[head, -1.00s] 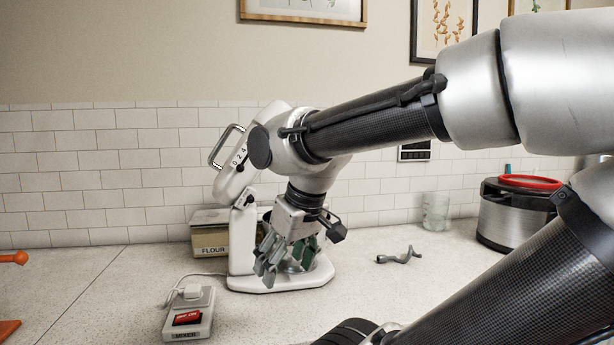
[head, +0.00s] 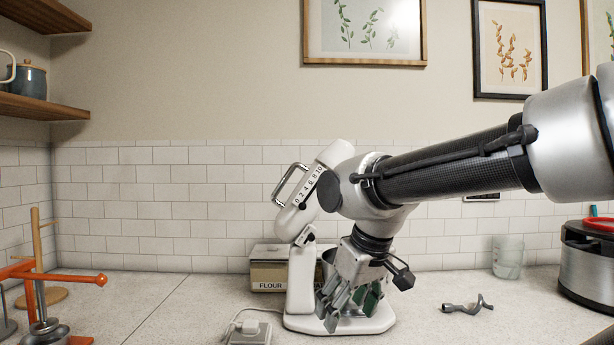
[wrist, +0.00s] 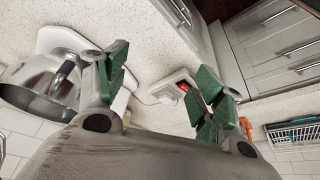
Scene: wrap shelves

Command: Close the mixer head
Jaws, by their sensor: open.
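The white stand mixer (head: 299,283) stands on the counter near the wall, its head (head: 297,215) tilted up and back with a metal handle and a number scale on it. My arm hides part of the head. My gripper (head: 346,310) is open and points down in front of the mixer base, low over the counter. In the wrist view the gripper's green-padded fingers (wrist: 163,88) are spread with nothing between them. The metal mixing bowl (wrist: 42,88) shows at the left of the wrist view, close to one finger; in the head view it is mostly hidden.
A flour box (head: 268,273) stands behind the mixer. A switch box (head: 247,331) with a plug lies in front. A grey dough hook (head: 467,304), a glass (head: 507,257) and a steel cooker (head: 586,265) are to the right. An orange stand (head: 60,277) is left.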

